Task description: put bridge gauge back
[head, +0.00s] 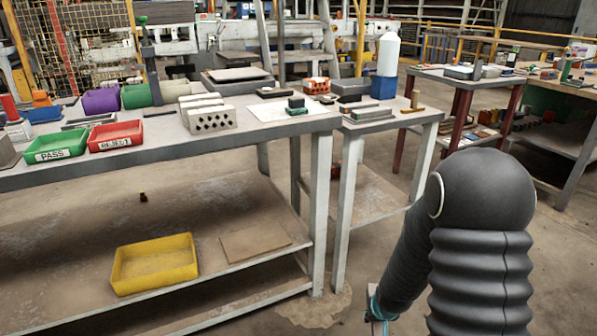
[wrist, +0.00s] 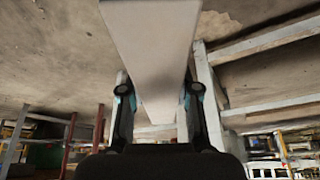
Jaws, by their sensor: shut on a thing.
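My gripper (head: 376,308) is low at the right of the bench legs in the head view, mostly hidden behind my arm. In the wrist view my gripper (wrist: 160,92) has a finger on each side of a long pale grey bar (wrist: 152,45) and is shut on it. I take this bar to be the bridge gauge; its full shape does not show. The bar runs up out of the picture.
The main bench (head: 180,145) holds a green PASS bin (head: 56,143), a red REJECT bin (head: 115,136) and hollow bricks (head: 211,120). A yellow tray (head: 155,265) sits on the lower shelf.

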